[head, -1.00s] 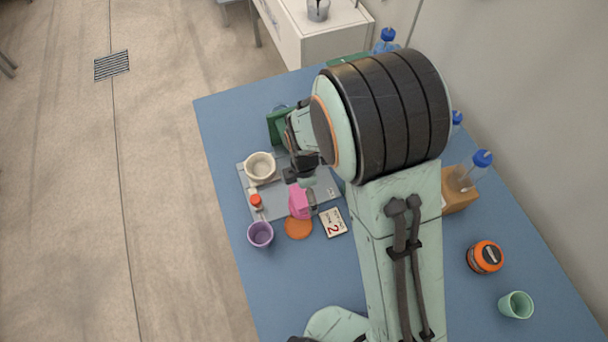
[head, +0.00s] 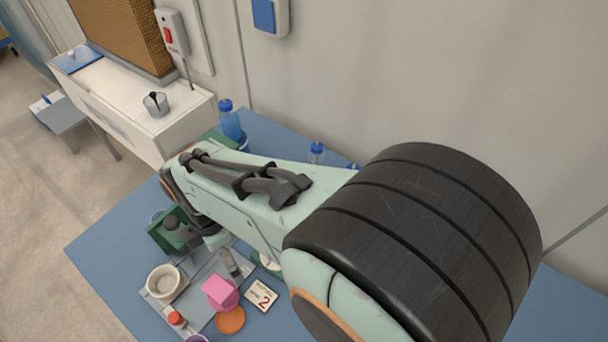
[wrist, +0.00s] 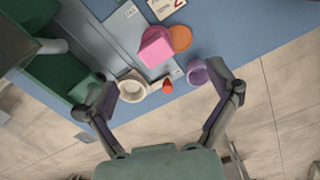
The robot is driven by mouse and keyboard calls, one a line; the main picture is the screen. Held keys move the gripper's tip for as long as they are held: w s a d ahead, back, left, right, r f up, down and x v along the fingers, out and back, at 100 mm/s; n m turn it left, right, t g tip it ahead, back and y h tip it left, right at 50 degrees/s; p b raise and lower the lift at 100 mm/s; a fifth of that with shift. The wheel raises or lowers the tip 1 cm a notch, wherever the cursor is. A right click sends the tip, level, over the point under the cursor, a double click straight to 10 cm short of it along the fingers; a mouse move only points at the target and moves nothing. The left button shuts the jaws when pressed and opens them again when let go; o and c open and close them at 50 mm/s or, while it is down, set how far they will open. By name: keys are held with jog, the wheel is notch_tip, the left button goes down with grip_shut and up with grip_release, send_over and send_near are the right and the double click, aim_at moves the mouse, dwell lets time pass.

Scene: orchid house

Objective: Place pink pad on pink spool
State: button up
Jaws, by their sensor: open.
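A light pink block-like pad (head: 218,290) sits on the grey tray's near right part. A darker pink surface, seemingly the pink spool (head: 231,301), shows under and beside it. I cannot clearly tell where one ends and the other begins. The pad is also in the wrist view (wrist: 156,46), beyond my fingers. My gripper (wrist: 160,80) is open with its fingers wide apart and nothing held. In the head view my gripper is mostly hidden behind the arm, near the green box, away from the pink things.
Close by are a cream bowl (head: 163,281), a red-capped bottle (head: 176,319), a purple cup (wrist: 197,72), an orange disc (head: 230,320) and a card marked 2 (head: 261,296). A green box (head: 165,235) stands at the tray's far side. The table's left strip is clear.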

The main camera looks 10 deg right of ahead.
jog(key=s+d+r+m, duration=0.2)
jog(key=s+d+m, duration=0.4)
jog(key=m, duration=0.5)
jog(key=s+d+r+m, duration=0.3)
jog(key=s+d+m, duration=0.2)
jog(key=d+m, duration=0.5)
jog(key=shift+s+d+r+m+y, duration=0.15)
jog(key=shift+s+d+m+y, duration=0.15)
jog(key=shift+s+d+m, duration=0.15)
jog(key=shift+w+a, duration=0.1)
